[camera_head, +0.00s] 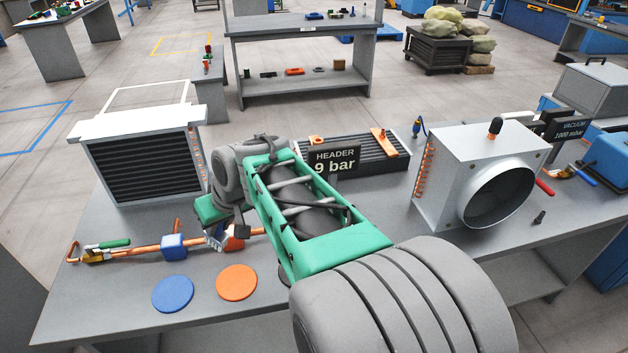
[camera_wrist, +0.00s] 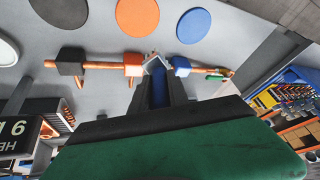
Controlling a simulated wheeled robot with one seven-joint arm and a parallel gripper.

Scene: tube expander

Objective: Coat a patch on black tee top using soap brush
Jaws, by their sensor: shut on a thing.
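The black tee (camera_wrist: 71,61) is a dark block on the copper pipe, left of the orange tee (camera_wrist: 133,64) in the wrist view. My arm hides it in the head view. My gripper (camera_wrist: 160,92) is shut on the soap brush (camera_wrist: 155,66), whose blue handle is between the fingers and whose pale tip points at the pipe. The tip appears between the orange tee and the blue tee (camera_wrist: 180,66); contact cannot be told. In the head view, the pale brush tip (camera_head: 217,239) shows beside the blue tee (camera_head: 173,247). No soap patch is discernible.
Blue (camera_head: 172,294) and orange (camera_head: 237,282) discs lie in front of the pipe. A dark disc (camera_wrist: 60,11) and a white disc (camera_wrist: 6,48) show in the wrist view. A finned unit (camera_head: 145,165), "HEADER 9 bar" sign (camera_head: 334,161) and fan box (camera_head: 480,170) stand on the bench.

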